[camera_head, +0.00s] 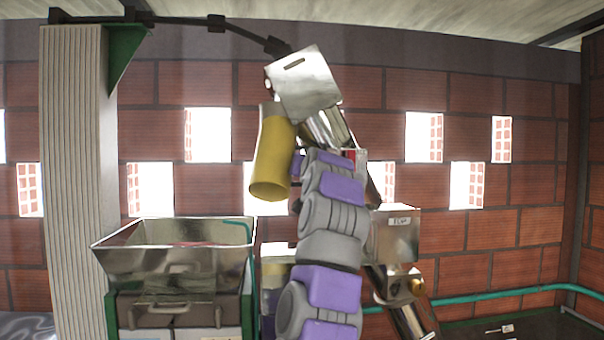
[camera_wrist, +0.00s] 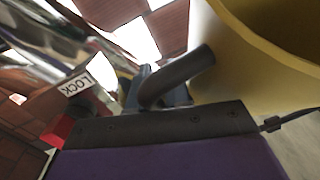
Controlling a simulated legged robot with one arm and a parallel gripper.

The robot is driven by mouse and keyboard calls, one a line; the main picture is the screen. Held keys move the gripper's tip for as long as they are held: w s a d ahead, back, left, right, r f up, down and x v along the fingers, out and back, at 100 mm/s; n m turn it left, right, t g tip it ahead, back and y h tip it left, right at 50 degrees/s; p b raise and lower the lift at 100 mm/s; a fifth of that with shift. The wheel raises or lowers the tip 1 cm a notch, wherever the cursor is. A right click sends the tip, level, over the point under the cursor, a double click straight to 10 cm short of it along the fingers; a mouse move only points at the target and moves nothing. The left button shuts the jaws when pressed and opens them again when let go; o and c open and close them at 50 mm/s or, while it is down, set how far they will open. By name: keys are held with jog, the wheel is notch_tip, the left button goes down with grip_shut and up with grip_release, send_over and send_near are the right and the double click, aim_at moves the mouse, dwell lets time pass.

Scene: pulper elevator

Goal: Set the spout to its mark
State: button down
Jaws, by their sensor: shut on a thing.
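The spout (camera_head: 268,160) is a yellow tube with a metal upper end. It hangs tilted below a metal head box (camera_head: 305,84), with its open mouth down and slightly left, above and right of the steel hopper (camera_head: 125,255). In the wrist view the spout (camera_wrist: 275,50) fills the upper right. My gripper (camera_wrist: 155,92) is shut on a dark curved handle (camera_wrist: 188,68) beside the spout. In the head view my arm hides the gripper. A red part with a LOCK label (camera_wrist: 77,85) sits left of the gripper. I cannot make out the mark.
The elevator's metal tube (camera_head: 328,128) runs down behind my arm to a labelled steel box (camera_head: 394,238). A ribbed pillar (camera_head: 75,170) stands left. A teal pipe (camera_head: 500,294) runs along the brick wall at right. Open space lies between spout and pillar.

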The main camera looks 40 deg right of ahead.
jog(key=shift+s+d+r+t, duration=0.25)
jog(key=shift+d+r+t, duration=0.05)
jog(key=shift+r, duration=0.25)
jog(key=c, duration=1.4)
grip_release()
jog(key=shift+s, duration=0.2)
jog(key=shift+c, duration=0.2)
jog(key=shift+s+a+r, duration=0.1)
jog(key=shift+s, duration=0.25)
jog(key=shift+a, duration=0.1)
jog(key=b+v, duration=0.9)
jog(key=v, duration=0.8)
jog(key=shift+y, duration=0.3)
